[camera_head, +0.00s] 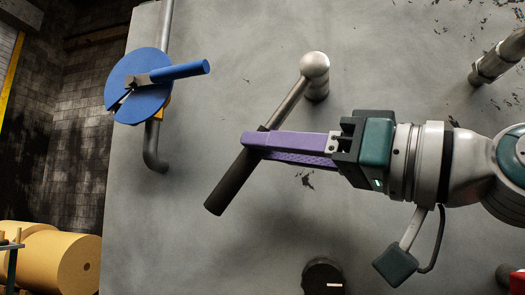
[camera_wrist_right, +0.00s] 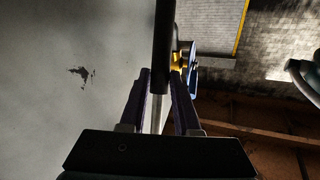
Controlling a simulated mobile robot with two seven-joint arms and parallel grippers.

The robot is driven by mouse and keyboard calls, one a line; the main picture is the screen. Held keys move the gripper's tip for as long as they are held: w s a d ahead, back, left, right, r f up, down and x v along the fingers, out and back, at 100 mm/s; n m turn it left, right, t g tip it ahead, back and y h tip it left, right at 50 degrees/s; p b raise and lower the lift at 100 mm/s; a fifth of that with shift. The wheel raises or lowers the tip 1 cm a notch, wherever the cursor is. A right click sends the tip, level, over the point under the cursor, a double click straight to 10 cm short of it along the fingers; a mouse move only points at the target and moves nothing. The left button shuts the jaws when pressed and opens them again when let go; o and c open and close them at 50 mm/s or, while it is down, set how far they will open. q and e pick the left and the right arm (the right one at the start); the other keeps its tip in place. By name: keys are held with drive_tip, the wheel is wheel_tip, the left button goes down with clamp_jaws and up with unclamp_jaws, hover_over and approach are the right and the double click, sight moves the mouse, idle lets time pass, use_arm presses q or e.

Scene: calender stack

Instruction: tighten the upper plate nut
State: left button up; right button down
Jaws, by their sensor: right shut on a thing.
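A lever (camera_head: 288,105) with a steel rod and a dark grip (camera_head: 229,182) slants down-left from a rounded steel head (camera_head: 314,65) on the grey plate (camera_head: 400,80). My right gripper (camera_head: 256,146) comes in from the right, its purple fingers shut on the lever near where the rod meets the dark grip. In the right wrist view, the dark grip (camera_wrist_right: 163,45) and the steel rod (camera_wrist_right: 157,115) run between the fingers. No separate nut can be told apart at the lever's head. My left gripper is not in view.
A blue disc with a blue handle (camera_head: 180,72) sits on a bent steel pipe (camera_head: 154,145) at the plate's left. Another steel pipe stub (camera_head: 497,58) is at upper right. A dark round knob (camera_head: 322,275) is at the bottom.

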drive_tip(key=shift+w+a+y+b, duration=0.1)
drive_tip(key=shift+a+y+b, duration=0.2)
drive_tip(key=shift+b, duration=0.2)
drive_tip(key=shift+r+m+t, duration=0.1)
drive_tip(key=shift+m+t, duration=0.2)
drive_tip(key=shift+a+b, duration=0.1)
drive_tip(key=shift+b, duration=0.2)
drive_tip(key=shift+a+t+b, duration=0.15)
drive_tip(key=shift+t+b, duration=0.15)
drive_tip(key=shift+b, duration=0.05)
drive_tip(key=shift+w+a+r+y+b, duration=0.1)
drive_tip(key=shift+a+r+y+b, duration=0.1)
drive_tip(key=shift+r+y+b, duration=0.1)
